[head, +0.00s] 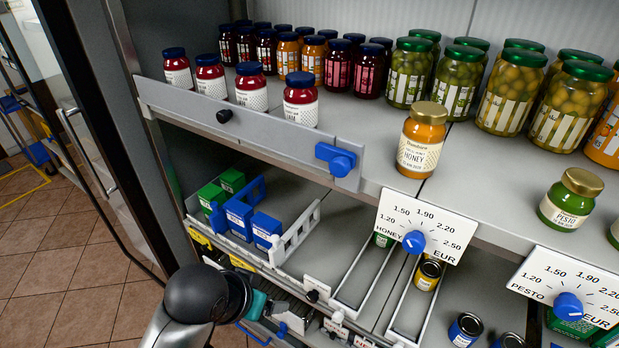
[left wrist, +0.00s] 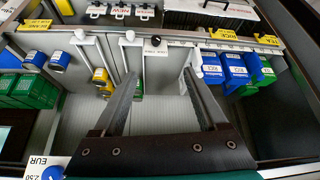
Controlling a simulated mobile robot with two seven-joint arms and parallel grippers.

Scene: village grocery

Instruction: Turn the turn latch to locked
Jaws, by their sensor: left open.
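The turn latch is a blue bar with a round blue knob (head: 338,160). It sits at the right end of the grey front rail (head: 265,140) on the upper shelf, with its bar roughly along the rail. I cannot read a locked or unlocked mark on it. My left gripper (head: 288,316) is low in the head view, below and left of the latch, in front of the lower shelf and apart from the latch. In the left wrist view the two fingers (left wrist: 160,76) stand apart with nothing held between them. The latch cannot be made out there. My right gripper is not in view.
A honey jar (head: 422,140) stands right of the latch on the upper shelf. Below it hangs the honey price dial (head: 414,242). Red-filled jars (head: 300,100) stand behind the rail.

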